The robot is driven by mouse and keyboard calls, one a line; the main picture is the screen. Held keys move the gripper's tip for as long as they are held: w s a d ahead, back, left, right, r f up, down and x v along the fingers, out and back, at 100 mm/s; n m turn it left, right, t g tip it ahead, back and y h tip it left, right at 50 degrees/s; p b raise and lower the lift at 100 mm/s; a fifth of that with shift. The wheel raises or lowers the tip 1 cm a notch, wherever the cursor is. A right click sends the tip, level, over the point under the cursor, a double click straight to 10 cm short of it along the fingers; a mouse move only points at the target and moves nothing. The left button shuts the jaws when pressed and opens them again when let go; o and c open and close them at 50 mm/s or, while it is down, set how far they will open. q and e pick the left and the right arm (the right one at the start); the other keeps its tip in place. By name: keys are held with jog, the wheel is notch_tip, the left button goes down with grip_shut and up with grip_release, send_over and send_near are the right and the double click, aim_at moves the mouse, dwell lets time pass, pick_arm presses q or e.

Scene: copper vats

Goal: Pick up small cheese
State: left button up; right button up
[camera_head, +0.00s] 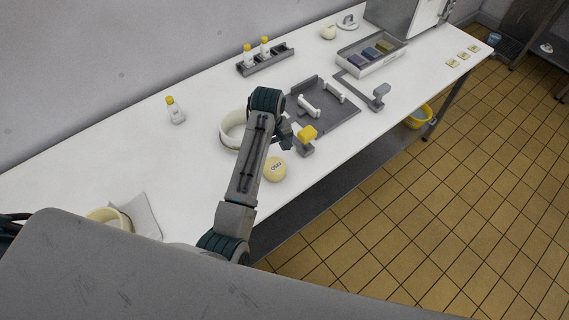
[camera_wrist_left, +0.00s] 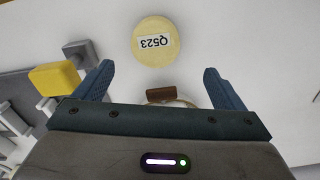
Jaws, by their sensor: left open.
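The small cheese (camera_head: 275,169) is a pale yellow round near the front edge of the white worktop. In the left wrist view the cheese (camera_wrist_left: 156,50) shows its top with a white label reading Q523, upside down. My left gripper (camera_head: 283,140) is above the worktop, just behind the cheese in the head view and partly hidden by my arm. In the left wrist view the left gripper (camera_wrist_left: 158,78) is open and empty, with the cheese ahead of its fingertips and not between them. My right gripper is not in view.
A grey tool with a yellow block (camera_head: 307,133) stands close right of my gripper. A white ring-shaped mould (camera_head: 233,130) is behind my arm. A grey tray (camera_head: 338,113) lies farther right, and a bottle (camera_head: 175,111) stands left.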

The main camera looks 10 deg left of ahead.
aim_at(274, 164)
pick_arm(q)
jog(key=f, duration=0.1)
jog(key=f+p, duration=0.1)
jog(key=f, duration=0.3)
jog(key=shift+d, duration=0.3)
jog(key=shift+f+p, duration=0.55)
jog(key=shift+p, duration=0.05)
notch_tip(274, 164, down, 3)
jog(key=shift+w+d+f+p, duration=0.1)
jog(key=shift+d+f+p, duration=0.05)
jog(key=shift+p, duration=0.6)
jog(key=shift+f, duration=0.6)
jog(key=c, duration=1.2)
jog(key=shift+c, duration=0.2)
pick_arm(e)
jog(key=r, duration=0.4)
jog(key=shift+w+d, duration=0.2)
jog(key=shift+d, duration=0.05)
